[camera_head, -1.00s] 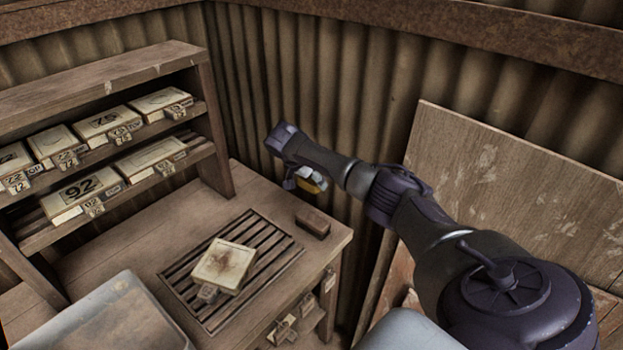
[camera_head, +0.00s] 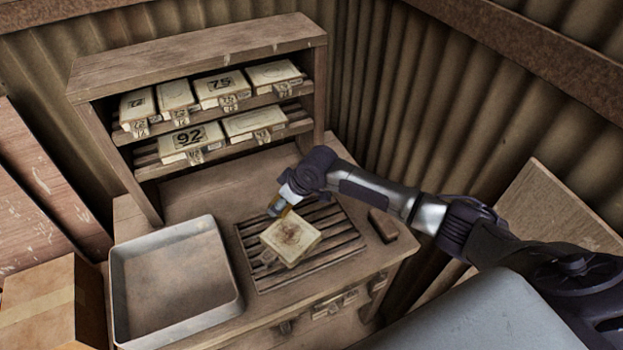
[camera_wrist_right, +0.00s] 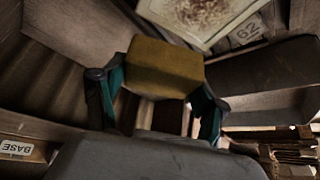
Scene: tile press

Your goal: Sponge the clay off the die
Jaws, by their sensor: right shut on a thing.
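The die (camera_head: 303,249) is a cream square block with a brown clay smear on its top. It lies on the slatted rack (camera_head: 262,279) on the bench. In the right wrist view the die (camera_wrist_right: 235,14) shows at the top, with a tag reading 62. My right gripper (camera_head: 280,207) is shut on a yellow-brown sponge (camera_wrist_right: 163,68). It holds the sponge just beyond the die's far left edge in the head view. I cannot tell whether the sponge touches the die. My left gripper is not in view.
A wooden shelf (camera_head: 200,58) with several numbered dies stands behind the rack. A shallow grey tray (camera_head: 232,285) is left of the rack. A brown block (camera_head: 383,225) lies to its right. A cardboard box (camera_head: 40,300) is at the lower left.

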